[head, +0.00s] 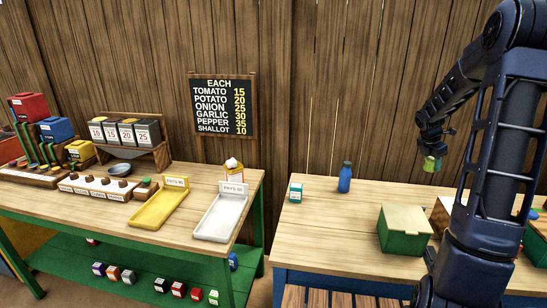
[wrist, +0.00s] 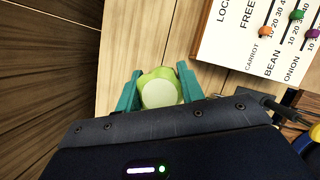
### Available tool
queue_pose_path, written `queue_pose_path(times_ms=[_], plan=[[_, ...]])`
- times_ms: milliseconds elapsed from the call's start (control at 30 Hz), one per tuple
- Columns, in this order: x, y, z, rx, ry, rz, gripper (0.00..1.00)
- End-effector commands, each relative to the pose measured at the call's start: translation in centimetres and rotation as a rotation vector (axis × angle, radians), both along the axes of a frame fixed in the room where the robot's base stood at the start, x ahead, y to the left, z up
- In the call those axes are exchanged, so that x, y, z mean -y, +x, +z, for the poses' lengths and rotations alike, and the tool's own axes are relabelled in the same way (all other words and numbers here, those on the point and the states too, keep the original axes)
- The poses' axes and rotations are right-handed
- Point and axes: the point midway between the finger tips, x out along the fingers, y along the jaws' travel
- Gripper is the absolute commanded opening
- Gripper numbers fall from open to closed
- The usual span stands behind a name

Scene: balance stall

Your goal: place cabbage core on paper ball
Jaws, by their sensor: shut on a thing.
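The cabbage core (wrist: 160,90) is a pale green, rounded piece in the wrist view. My gripper (wrist: 158,92) is shut on it, with one teal finger on each side. In the head view the cabbage core (head: 431,164) hangs from my gripper (head: 432,152) in the air above the right table. A small white crumpled lump, likely the paper ball (head: 232,163), sits on a small orange-framed stand at the back of the left table. My gripper is far to its right.
A gap separates the tables.

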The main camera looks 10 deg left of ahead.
Motion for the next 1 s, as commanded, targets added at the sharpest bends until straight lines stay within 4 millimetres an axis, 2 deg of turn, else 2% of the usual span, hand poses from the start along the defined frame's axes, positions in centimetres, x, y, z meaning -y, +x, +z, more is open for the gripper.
queue_pose_path(times_ms=[167,267,400,600,800,1000], plan=[[-2.8,2.3,0.6,-0.001,-0.004,0.065,0.16],[-5.9,4.6,1.4,-0.001,-0.008,0.133,0.16],[-11.1,7.8,2.6,-0.002,-0.014,0.242,0.16],[-19.0,11.5,4.2,-0.003,-0.02,0.394,0.16],[-27.2,13.9,5.8,-0.005,-0.025,0.538,0.16],[-35.7,15.3,7.4,-0.004,-0.028,0.681,0.16]])
